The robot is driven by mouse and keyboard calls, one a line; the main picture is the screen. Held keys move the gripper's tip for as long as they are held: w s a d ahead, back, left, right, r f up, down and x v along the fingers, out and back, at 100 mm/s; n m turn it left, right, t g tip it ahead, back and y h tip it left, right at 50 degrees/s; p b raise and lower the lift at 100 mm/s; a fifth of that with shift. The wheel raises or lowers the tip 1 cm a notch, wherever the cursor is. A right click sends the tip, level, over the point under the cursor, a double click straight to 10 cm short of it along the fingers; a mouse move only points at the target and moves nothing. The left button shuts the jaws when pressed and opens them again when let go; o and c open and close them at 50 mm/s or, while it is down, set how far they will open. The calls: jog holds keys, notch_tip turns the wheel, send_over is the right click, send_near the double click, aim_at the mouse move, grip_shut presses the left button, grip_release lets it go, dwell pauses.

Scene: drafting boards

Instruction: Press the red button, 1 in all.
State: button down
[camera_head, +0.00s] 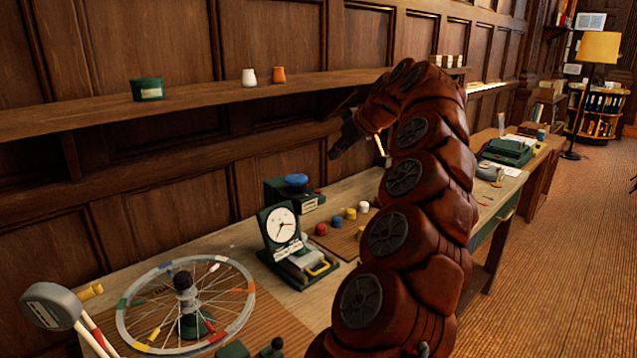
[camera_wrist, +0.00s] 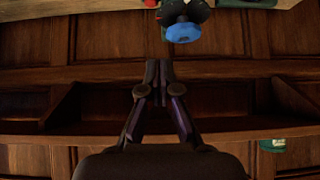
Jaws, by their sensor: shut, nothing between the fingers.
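A bit of red (camera_wrist: 150,3) shows at the top edge of the wrist view. My gripper (camera_head: 334,154) is raised above the back of the table, near the shelf and apart from the caps. Its fingers (camera_wrist: 158,68) are shut and empty in the wrist view.
A dark box with a blue knob (camera_head: 296,180) stands behind a dial gauge (camera_head: 281,226); the knob also shows in the wrist view (camera_wrist: 183,33). A spoked wheel (camera_head: 220,268) fills the near left. A wall shelf (camera_head: 205,97) runs behind the table.

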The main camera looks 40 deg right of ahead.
jog(key=shift+s+d, duration=0.25)
jog(key=shift+d, duration=0.35)
jog(key=p, duration=0.4)
send_over(317, 193)
jog(key=f, duration=0.7)
jog(key=shift+s+d+f, duration=0.4)
jog(key=shift+s+f, duration=0.1)
jog(key=shift+f, duration=0.25)
jog(key=shift+f+p, duration=0.5)
jog(key=shift+f, duration=0.75)
